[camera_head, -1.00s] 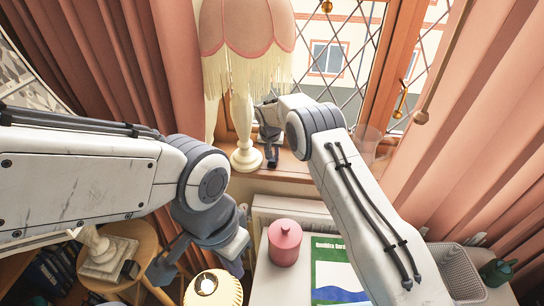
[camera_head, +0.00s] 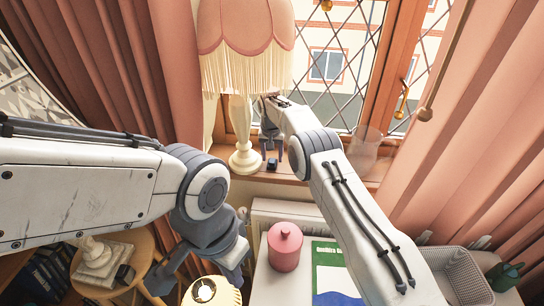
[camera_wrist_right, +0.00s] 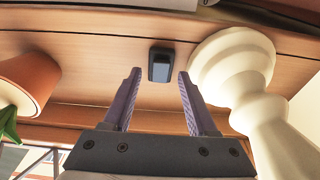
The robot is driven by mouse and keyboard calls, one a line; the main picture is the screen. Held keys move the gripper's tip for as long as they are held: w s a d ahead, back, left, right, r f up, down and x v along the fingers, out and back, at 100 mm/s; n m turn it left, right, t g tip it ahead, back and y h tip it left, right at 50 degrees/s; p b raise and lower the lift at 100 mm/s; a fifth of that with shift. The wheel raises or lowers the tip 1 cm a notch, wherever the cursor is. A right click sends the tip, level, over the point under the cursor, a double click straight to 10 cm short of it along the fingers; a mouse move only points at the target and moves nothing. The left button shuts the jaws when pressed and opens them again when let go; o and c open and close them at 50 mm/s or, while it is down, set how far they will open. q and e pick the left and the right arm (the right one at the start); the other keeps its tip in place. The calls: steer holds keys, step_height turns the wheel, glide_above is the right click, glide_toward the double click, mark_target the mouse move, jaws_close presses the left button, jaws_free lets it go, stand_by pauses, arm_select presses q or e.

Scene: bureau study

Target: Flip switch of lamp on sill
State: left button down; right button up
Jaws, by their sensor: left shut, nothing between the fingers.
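The lamp (camera_head: 243,160) stands on the window sill, with a cream turned base and a pink fringed shade (camera_head: 246,40). Its small dark switch (camera_head: 272,164) lies on the sill to the right of the base. The switch also shows in the right wrist view (camera_wrist_right: 161,66), just beyond and between my fingertips. My right gripper (camera_head: 272,146) is open and empty beside the lamp base; both fingers show in its wrist view (camera_wrist_right: 160,73). They look apart from the switch. My left gripper (camera_head: 163,278) is shut and empty, low at left, away from the lamp.
A clear glass vase (camera_head: 364,152) stands on the sill to the right of my right arm. An orange pot (camera_wrist_right: 28,80) shows in the wrist view. Below the sill are a pink canister (camera_head: 285,248), a book (camera_head: 332,272) and a wire basket (camera_head: 452,268). Pink curtains hang on both sides.

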stand_by(0.3)
steer(key=shift+s+r+t+p, duration=0.15)
steer(key=shift+t+p, duration=0.35)
steer(key=shift+p, duration=0.6)
steer(key=shift+s+t+p, duration=0.15)
steer(key=shift+t+p, duration=0.2)
steer(key=shift+t, duration=0.05)
steer(key=shift+s+a+t, duration=0.1)
steer(key=shift+s+t, duration=0.1)
steer(key=shift+t, duration=0.3)
steer(key=s+a+b+v, duration=0.1)
steer(key=b+v, duration=0.3)
steer(key=v, duration=0.7)
steer(key=s+a+r+n+g+b, duration=0.1)
steer(key=s+n+b, duration=0.1)
steer(key=s, duration=1)
steer(key=s+a+r+n+g+b, duration=0.1)
steer(key=s+a+n+b, duration=0.1)
steer(key=s, duration=1)
steer(key=shift+r+n+y, duration=0.3)
steer(key=shift+n+y, duration=0.1)
steer(key=shift+n, duration=0.3)
